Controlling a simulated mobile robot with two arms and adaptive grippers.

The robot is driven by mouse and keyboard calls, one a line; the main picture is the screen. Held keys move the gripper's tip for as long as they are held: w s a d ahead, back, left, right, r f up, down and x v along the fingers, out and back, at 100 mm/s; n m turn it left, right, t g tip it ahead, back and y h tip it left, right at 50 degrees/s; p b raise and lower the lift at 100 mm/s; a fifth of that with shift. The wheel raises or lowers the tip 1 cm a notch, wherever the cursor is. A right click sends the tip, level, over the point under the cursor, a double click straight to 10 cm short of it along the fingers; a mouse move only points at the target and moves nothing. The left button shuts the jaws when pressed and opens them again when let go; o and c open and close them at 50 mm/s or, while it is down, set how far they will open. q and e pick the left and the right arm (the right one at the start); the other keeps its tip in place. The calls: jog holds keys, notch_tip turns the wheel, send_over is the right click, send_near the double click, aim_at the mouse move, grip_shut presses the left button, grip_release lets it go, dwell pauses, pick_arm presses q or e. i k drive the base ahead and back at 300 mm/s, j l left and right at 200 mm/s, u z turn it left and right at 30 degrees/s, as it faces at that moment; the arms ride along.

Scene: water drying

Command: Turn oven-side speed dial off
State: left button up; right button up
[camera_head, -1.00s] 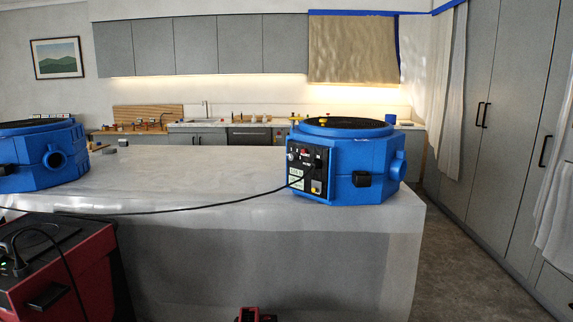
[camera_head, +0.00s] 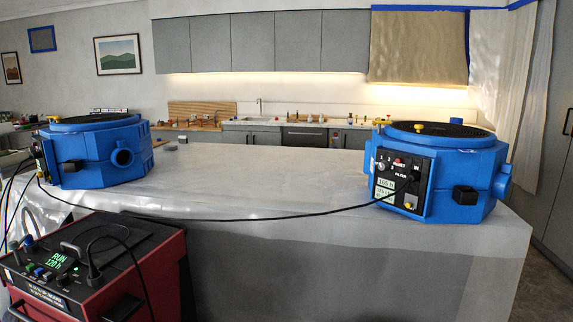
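A blue air machine (camera_head: 470,175) with a black round top stands on the right end of the counter. Its black control panel (camera_head: 400,180) faces me, with a pale knob (camera_head: 382,167) at upper left, small labels, and a plugged cable. I cannot read the dial's setting. A second blue machine (camera_head: 100,160) stands on the left end of the counter; its panel (camera_head: 40,165) is edge-on and its dial cannot be made out. Neither gripper is in view.
A red machine (camera_head: 160,275) with a lit green display (camera_head: 60,263) reading RUN stands at front left. A black cable (camera_head: 270,219) runs across the counter (camera_head: 270,180). An oven (camera_head: 304,138) is in the back cabinets. Floor (camera_head: 545,268) shows at right.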

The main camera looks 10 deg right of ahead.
aim_at(383, 166)
jog(key=i+j+u, duration=0.6)
jog(key=u, duration=0.25)
jog(key=i+z, duration=0.3)
jog(key=z, duration=0.15)
jog(key=i+j+z, duration=0.1)
jog(key=i+z, duration=0.3)
jog(key=k, duration=0.05)
